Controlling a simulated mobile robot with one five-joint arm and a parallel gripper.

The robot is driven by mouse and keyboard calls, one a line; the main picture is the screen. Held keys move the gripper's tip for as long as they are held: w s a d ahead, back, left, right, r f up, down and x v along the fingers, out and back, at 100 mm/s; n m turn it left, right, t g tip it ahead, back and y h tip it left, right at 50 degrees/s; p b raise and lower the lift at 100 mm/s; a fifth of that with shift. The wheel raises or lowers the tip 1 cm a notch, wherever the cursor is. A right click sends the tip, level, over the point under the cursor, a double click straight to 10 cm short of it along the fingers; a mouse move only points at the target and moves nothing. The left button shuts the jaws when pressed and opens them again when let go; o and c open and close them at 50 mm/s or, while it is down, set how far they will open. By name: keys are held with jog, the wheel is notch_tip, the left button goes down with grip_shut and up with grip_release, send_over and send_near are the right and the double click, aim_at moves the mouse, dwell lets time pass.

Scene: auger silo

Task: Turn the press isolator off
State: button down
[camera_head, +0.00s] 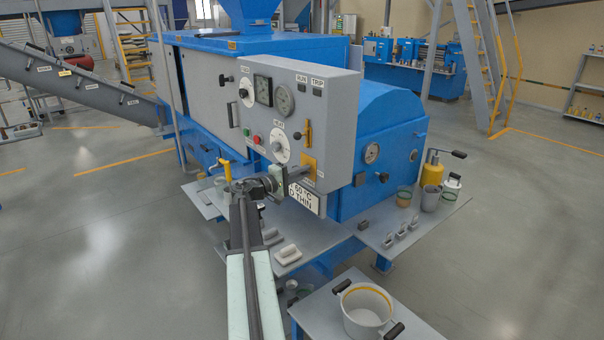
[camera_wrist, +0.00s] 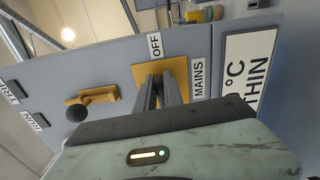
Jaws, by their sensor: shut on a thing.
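The press isolator shows as a yellow-orange plate (camera_head: 309,161) at the lower right of the grey control panel; the plate also fills the middle of the wrist view (camera_wrist: 179,67). An OFF label (camera_wrist: 155,46) and a MAINS label (camera_wrist: 199,78) sit on different sides of it. My gripper (camera_head: 306,172) reaches the plate from the left, its two grey fingers (camera_wrist: 165,90) close together in front of it. It is shut on the isolator handle, which the fingers mostly hide, so its exact angle cannot be told.
A second yellow handle (camera_head: 308,133) with a dark knob is just above the isolator. Dials, gauges and buttons cover the panel (camera_head: 335,110). A white sign (camera_head: 305,199) hangs below. Shelves with small parts (camera_head: 288,253) and a pot (camera_head: 366,308) lie below and right. Floor at left is clear.

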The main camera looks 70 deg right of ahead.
jog(key=shift+m, duration=0.5)
jog(key=c, duration=1.5)
grip_release()
jog(key=shift+o, duration=0.2)
jog(key=shift+f, duration=0.1)
jog(key=v, duration=0.8)
jog(key=shift+d, duration=0.1)
